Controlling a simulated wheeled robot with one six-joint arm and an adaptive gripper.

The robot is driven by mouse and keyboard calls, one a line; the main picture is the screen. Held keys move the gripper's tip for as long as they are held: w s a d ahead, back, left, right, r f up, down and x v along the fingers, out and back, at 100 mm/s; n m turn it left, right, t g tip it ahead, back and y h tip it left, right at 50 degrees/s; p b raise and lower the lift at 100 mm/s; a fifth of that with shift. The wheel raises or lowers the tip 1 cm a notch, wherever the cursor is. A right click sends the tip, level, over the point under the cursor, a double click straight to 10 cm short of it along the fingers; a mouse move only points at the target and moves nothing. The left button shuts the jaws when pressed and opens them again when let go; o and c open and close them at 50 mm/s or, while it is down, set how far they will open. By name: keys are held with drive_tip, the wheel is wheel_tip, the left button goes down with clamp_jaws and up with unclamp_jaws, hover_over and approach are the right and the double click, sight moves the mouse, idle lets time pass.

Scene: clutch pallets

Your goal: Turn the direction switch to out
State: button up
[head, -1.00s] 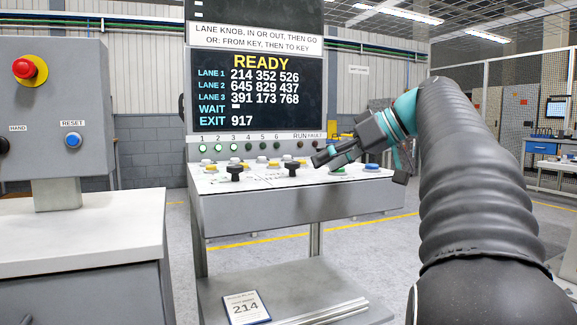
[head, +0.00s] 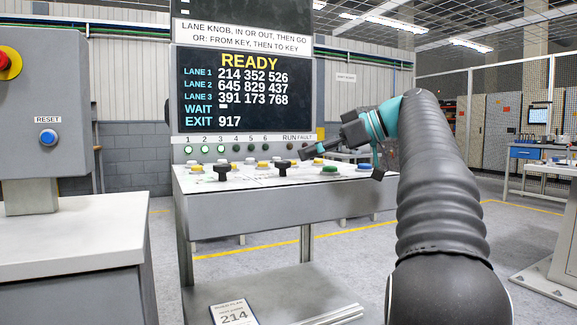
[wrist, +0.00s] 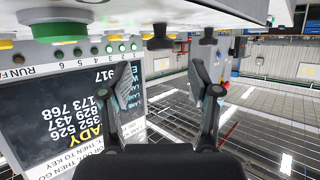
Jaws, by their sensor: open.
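Two black knobs stand on the white sloping top of the control desk (head: 215,183): a left knob (head: 223,171) and a right knob (head: 283,168). I cannot read which is the direction switch, nor where either points. My gripper (head: 305,153) is above the desk, just right of the right knob and apart from it. In the wrist view, which is upside down, my gripper (wrist: 163,78) has its fingers spread with nothing between them. There the right knob (wrist: 158,38) and left knob (wrist: 208,37) show beyond the fingertips.
The screen (head: 248,90) behind the desk reads READY. A green button (head: 329,168) and a blue button (head: 366,167) lie right of the knobs, under my arm. Several yellow and white buttons are nearby. A grey box with a RESET button (head: 48,137) stands at left.

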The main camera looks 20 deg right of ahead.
sight(283, 168)
drive_tip(key=x, duration=0.6)
drive_tip(key=shift+b, duration=0.3)
drive_tip(key=c, duration=1.1)
